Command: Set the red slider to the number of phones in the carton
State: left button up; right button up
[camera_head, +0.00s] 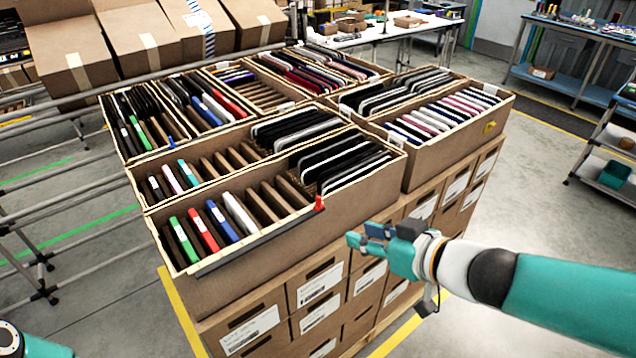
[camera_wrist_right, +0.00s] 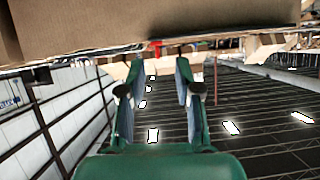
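The red slider (camera_head: 319,203) sits at the right end of a dark rail (camera_head: 255,240) along the near top edge of the front carton (camera_head: 225,285). Colored phones (camera_head: 212,222) stand at the carton's left: dark, green, red, blue and white. Empty slots (camera_head: 272,200) follow, then several black phones (camera_head: 345,160) at the right. My right gripper (camera_head: 358,239) is right of and below the slider, apart from it. The right wrist view shows its fingers (camera_wrist_right: 157,75) spread and empty, with a small red piece (camera_wrist_right: 156,43), probably the slider, beyond them. My left gripper is out of view.
Another carton (camera_head: 440,155) with pale phones stands at the right, and more filled cartons (camera_head: 205,100) lie behind. Labelled boxes (camera_head: 318,290) support them. Metal rails (camera_head: 70,215) run at the left. Floor (camera_head: 545,200) is open at the right.

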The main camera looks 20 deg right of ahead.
jog(key=t, duration=0.1)
send_near(321, 199)
jog(key=shift+n, duration=0.3)
jog(key=b+x, duration=0.6)
jog(key=x, duration=0.4)
jog(key=shift+a, duration=0.1)
jog(key=shift+w+a, duration=0.1)
jog(key=shift+w, duration=0.25)
grip_shut()
jog(key=shift+f, duration=0.1)
